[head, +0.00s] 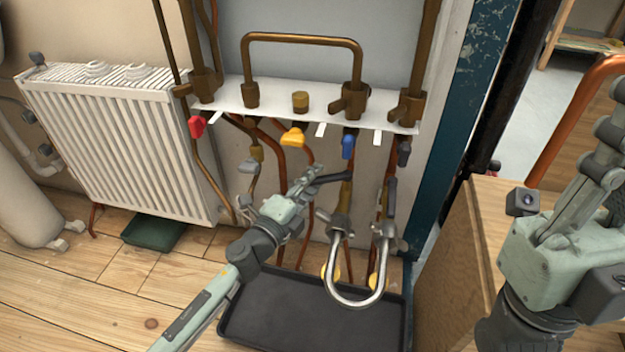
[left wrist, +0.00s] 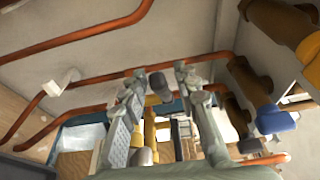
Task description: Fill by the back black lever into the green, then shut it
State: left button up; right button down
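Two black levers sit on the copper valves under the white shelf. One black lever (head: 335,178) lies near level; the other black lever (head: 391,195) hangs near upright to its right. I cannot tell for sure which is the back one. A silver hose loop (head: 352,301) hangs below them. My left gripper (head: 314,182) is at the left end of the level lever. In the left wrist view its fingers (left wrist: 160,88) stand apart with a dark lever end between them; contact is unclear. I see no green-marked dial.
A red lever (head: 197,127), yellow lever (head: 292,137), blue lever (head: 348,147) and grey lever (head: 248,166) crowd around the pipes. A black tray (head: 310,317) lies below. A white radiator (head: 120,145) stands left, a wooden cabinet (head: 455,262) right.

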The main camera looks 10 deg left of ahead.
pick_arm(q)
jog(key=v, duration=1.2)
dwell(0.5)
